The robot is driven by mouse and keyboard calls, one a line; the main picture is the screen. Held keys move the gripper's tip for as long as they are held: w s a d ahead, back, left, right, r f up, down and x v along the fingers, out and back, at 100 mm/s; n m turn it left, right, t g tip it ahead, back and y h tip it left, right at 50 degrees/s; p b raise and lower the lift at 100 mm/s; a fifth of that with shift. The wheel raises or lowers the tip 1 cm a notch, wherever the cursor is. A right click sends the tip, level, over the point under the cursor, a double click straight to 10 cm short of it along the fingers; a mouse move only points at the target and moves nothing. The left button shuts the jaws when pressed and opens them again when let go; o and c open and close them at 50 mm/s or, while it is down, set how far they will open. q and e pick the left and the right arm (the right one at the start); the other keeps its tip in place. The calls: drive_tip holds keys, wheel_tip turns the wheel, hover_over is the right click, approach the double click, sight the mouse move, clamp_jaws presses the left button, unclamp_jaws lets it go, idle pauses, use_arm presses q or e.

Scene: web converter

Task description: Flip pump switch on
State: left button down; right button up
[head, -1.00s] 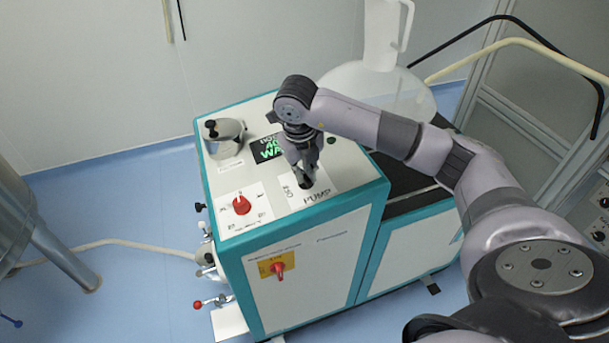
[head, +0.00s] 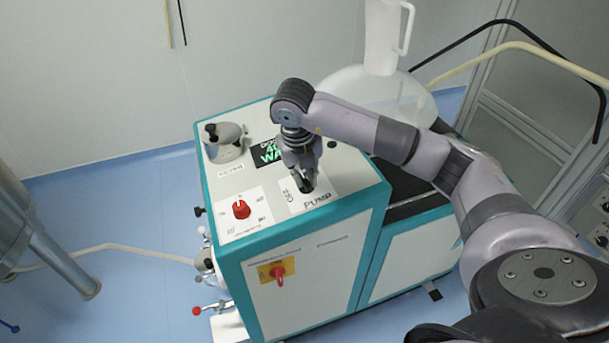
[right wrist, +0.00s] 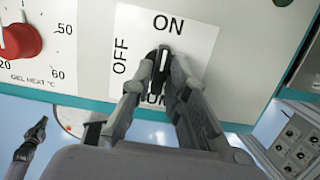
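The pump switch (right wrist: 163,60) is a black rotary knob with a white mark, on a white label with OFF at the left, ON at the top and PUMP below. In the right wrist view the mark points up towards ON. My right gripper (right wrist: 160,72) has its two fingers closed on either side of the knob, partly hiding it and the PUMP lettering. In the head view this gripper (head: 305,189) points down onto the pump label (head: 318,200) at the machine's front right corner. A dark gripper-like part (right wrist: 30,145), possibly my left gripper, shows low in the wrist view.
The converter (head: 228,190) also carries a red heat dial (head: 241,209), a green-lit display (head: 268,151), a metal fitting (head: 224,143) and a red switch on a yellow plate (head: 277,270). A large translucent vessel (head: 375,90) stands behind my right arm.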

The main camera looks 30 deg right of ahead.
drive_tip(key=shift+o, duration=1.4)
drive_tip(key=v, duration=1.2)
